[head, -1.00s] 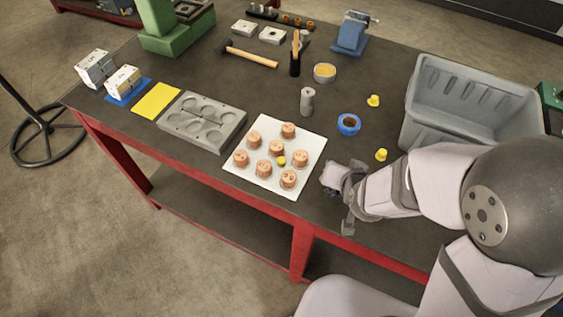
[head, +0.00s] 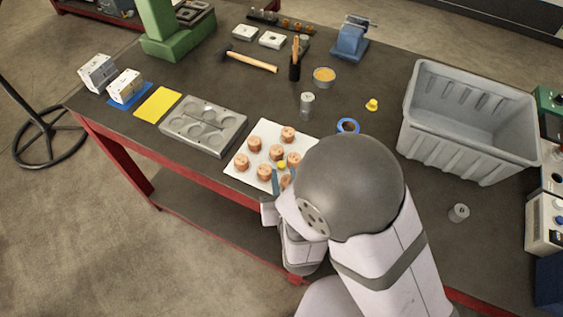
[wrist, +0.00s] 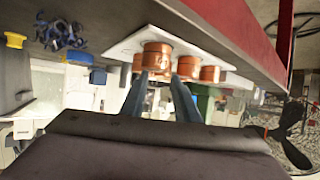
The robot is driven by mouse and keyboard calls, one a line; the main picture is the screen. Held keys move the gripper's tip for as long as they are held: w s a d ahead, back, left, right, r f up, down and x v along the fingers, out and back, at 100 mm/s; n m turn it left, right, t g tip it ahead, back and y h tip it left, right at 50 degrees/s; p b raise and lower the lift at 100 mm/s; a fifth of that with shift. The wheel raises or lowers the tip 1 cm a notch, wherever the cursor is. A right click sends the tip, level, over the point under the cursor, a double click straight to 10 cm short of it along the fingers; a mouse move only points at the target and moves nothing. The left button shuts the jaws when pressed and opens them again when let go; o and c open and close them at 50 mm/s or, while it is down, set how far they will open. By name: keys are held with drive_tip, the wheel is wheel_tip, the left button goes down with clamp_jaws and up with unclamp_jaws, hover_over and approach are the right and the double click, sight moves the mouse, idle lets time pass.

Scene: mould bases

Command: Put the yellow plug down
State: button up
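Small yellow plugs show in two places in the head view. One yellow plug (head: 282,165) is on the white sheet (head: 266,127) among several copper cylinders (head: 254,144). Another yellow plug (head: 372,105) stands on the bench left of the grey bin. My gripper (head: 283,182) is low at the sheet's front edge, its fingers apart on either side of the front copper cylinder. In the wrist view my gripper (wrist: 160,85) has its two fingers apart, with a copper cylinder (wrist: 157,58) at the tips. I see no yellow plug between them. My arm hides part of the bench.
A grey bin (head: 470,122) stands at the right. A blue tape ring (head: 348,126) and a metal cylinder (head: 307,104) lie behind the sheet. A grey mould plate (head: 203,126) and a yellow card (head: 158,104) are left. A small metal part (head: 459,212) stands at the right front.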

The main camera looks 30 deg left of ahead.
drive_tip(key=shift+f+b, duration=0.3)
drive_tip(key=shift+b, duration=0.15)
